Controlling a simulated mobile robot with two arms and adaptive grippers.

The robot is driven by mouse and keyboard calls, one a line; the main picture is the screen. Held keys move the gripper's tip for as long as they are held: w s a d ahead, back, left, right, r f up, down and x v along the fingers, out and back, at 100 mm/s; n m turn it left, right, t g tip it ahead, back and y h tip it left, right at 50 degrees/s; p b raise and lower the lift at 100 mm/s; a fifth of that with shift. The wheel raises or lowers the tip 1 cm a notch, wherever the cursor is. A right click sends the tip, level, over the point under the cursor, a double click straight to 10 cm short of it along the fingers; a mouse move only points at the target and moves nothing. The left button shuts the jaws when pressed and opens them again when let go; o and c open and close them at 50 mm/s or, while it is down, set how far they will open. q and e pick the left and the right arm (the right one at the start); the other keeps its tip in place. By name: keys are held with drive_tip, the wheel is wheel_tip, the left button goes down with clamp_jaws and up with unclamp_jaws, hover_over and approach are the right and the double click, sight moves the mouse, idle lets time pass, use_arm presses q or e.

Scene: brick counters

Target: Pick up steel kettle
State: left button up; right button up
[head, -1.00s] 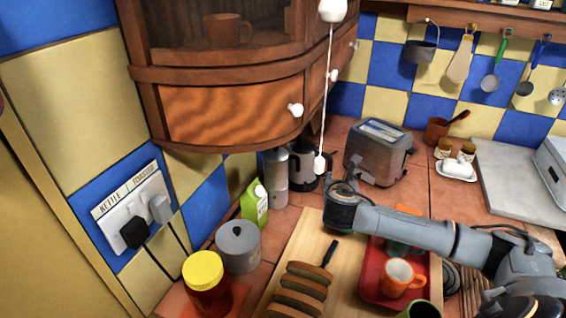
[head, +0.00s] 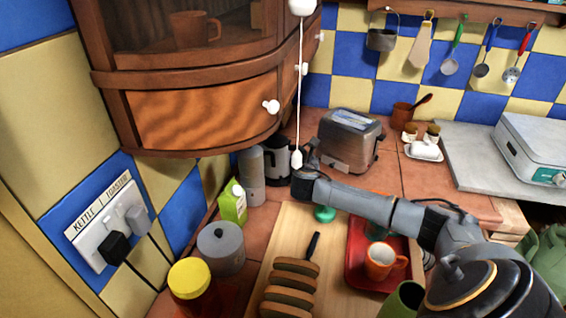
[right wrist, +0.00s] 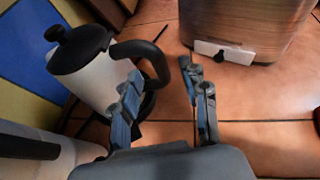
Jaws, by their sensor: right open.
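The steel kettle (head: 277,158) stands at the back of the counter under the corner cabinet, with its black handle towards the right. It is partly hidden by the white pull cord. In the right wrist view the kettle (right wrist: 88,80) has a black lid and a curved black handle (right wrist: 150,52). My right gripper (right wrist: 162,74) is open, and the end of the handle lies ahead between its fingertips. I cannot tell whether they touch it. In the head view the right gripper (head: 306,163) is just right of the kettle. My left gripper is not in view.
The toaster (head: 350,140) stands close on the right of the kettle. A grey cylinder (head: 251,177) and a green carton (head: 233,203) stand on its left. A cutting board (head: 290,228) with bread and a red tray (head: 358,275) lie in front.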

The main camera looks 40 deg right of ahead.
sight(304, 158)
drive_tip(key=shift+f+x, duration=0.15)
drive_tip(key=shift+x, duration=1)
drive_tip(key=shift+f+x, duration=0.2)
drive_tip(key=shift+x, duration=0.95)
drive_tip(key=shift+s+a, duration=0.1)
drive_tip(key=shift+s, duration=0.05)
drive_tip(key=shift+c, duration=0.2)
clamp_jaws()
drive_tip(key=shift+r, duration=0.15)
